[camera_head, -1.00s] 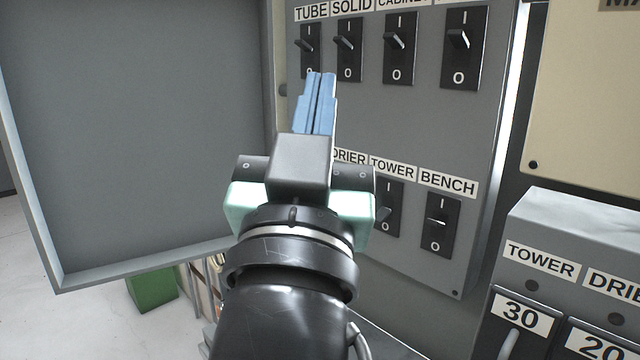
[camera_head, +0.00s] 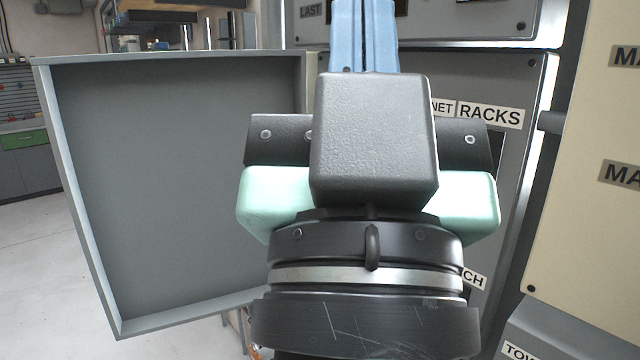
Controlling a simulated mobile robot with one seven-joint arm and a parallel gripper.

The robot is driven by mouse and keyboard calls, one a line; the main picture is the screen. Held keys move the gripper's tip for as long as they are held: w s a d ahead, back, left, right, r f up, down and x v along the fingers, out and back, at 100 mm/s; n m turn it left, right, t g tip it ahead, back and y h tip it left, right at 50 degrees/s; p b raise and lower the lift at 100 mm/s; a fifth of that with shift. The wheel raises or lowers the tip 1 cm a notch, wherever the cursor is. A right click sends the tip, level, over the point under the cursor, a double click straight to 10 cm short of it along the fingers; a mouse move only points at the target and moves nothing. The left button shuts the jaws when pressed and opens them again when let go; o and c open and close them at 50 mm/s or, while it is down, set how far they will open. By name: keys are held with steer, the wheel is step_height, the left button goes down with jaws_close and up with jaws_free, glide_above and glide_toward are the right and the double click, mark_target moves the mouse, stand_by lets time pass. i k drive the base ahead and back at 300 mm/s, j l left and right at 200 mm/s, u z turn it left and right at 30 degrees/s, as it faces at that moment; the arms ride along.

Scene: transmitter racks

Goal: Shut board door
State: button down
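The board door (camera_head: 185,190) is a grey, shallow-rimmed panel. It stands wide open to the left of the switch board (camera_head: 520,85), hinged along the board's left side. My gripper (camera_head: 364,35) is in front of the board and to the right of the door, apart from the door's free edge. Its two blue fingers lie side by side, close together, and point up and away from the camera. Nothing shows between them; their tips run out of the top of the picture. My gripper and wrist hide most of the board's switches and part of the labels, with "RACKS" still readable.
A grey panel (camera_head: 440,18) is above the board. A beige cabinet (camera_head: 590,160) stands close on the right, with a grey labelled unit (camera_head: 560,335) below it. Open pale floor (camera_head: 45,260) lies left of the door, with a workbench (camera_head: 25,150) farther back.

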mark_target(148, 148)
steer(key=k+z, duration=0.1)
steer(key=k, duration=0.5)
steer(key=k+l+z, duration=0.1)
steer(key=k, duration=0.55)
steer(key=z, duration=1.6)
steer(key=j+z, duration=0.2)
steer(key=j, duration=0.15)
steer(key=k+j+z, duration=0.15)
steer(key=j, duration=0.2)
steer(key=k+j+z, duration=0.2)
steer(key=j, duration=0.15)
steer(key=j+z, duration=0.15)
steer(key=j, duration=0.2)
steer(key=k+j, duration=0.25)
steer(key=j, duration=0.35)
steer(key=k+j, duration=0.25)
steer(key=j, duration=0.35)
steer(key=k+j, duration=0.25)
steer(key=j, duration=0.3)
steer(key=k+j, duration=0.2)
steer(key=j, duration=0.4)
steer(key=k+j, duration=0.25)
steer(key=j, duration=0.35)
steer(key=k+j, duration=0.25)
steer(key=j, duration=0.35)
steer(key=k+j, duration=0.25)
steer(key=j, duration=0.35)
steer(key=k+j, duration=0.25)
steer(key=j, duration=0.3)
